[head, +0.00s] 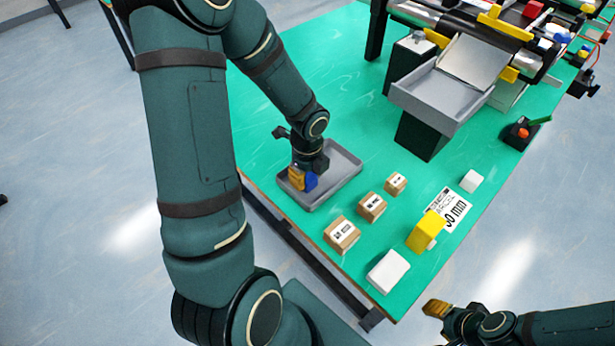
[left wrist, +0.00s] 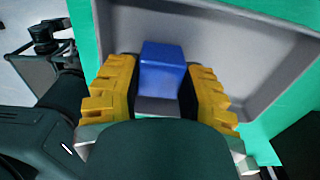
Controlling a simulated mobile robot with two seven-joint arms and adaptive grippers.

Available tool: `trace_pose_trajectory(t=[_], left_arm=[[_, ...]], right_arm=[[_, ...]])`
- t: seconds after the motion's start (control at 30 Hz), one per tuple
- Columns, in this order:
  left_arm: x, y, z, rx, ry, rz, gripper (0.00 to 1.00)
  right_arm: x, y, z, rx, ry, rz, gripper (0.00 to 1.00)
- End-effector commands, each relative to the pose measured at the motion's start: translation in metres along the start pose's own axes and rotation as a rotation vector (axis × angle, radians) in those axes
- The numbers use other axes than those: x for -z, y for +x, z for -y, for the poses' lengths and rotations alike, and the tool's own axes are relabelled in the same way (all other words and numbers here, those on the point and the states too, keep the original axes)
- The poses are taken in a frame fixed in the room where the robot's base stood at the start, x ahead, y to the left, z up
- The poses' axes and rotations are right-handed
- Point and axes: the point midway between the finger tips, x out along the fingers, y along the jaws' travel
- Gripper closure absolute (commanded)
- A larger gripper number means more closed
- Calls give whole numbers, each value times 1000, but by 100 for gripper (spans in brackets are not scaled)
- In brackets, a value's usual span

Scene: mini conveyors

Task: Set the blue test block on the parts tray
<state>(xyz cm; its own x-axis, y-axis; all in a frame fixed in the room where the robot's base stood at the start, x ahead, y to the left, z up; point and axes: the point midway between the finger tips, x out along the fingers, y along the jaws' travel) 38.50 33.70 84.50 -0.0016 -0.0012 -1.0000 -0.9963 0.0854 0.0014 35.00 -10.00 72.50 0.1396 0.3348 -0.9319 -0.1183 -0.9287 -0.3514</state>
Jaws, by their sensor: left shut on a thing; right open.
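The blue test block (head: 311,181) is between the yellow fingers of my left gripper (head: 303,181), which is shut on it. In the left wrist view the blue block (left wrist: 162,70) sits between the fingertips of the left gripper (left wrist: 160,88). The grey parts tray (head: 345,176) lies on the green table, and the block is over or on its floor; I cannot tell whether it touches. The tray (left wrist: 268,50) also fills much of the left wrist view. My right gripper (head: 437,309) is open and empty, off the table's front right edge.
Wooden labelled blocks (head: 342,234), a yellow block (head: 426,231), a white block (head: 388,271), a small white cube (head: 471,181) and a printed card (head: 452,207) stand right of the tray. A grey chute (head: 430,98) and conveyors are behind.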

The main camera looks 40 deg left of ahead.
Motion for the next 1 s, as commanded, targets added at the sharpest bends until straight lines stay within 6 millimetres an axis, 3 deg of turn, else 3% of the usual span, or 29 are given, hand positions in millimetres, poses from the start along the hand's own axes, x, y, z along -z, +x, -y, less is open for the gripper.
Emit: trace_pose_trajectory(t=[0.33,0.37,0.4,0.43,0.77,1.0], left_arm=[[0,3,0,1,0,0,96],[0,2,0,1,0,0,50],[0,2,0,1,0,0,36],[0,2,0,1,0,0,33],[0,-2,0,1,0,0,33],[0,-41,1,5,-2,2,33]], right_arm=[[0,2,-1,0,0,-1,53],[0,2,-1,0,0,-1,53],[0,1,0,0,0,-1,53],[0,1,0,0,0,-1,53],[0,-2,1,0,0,-1,53],[-1,-17,6,0,1,6,53]])
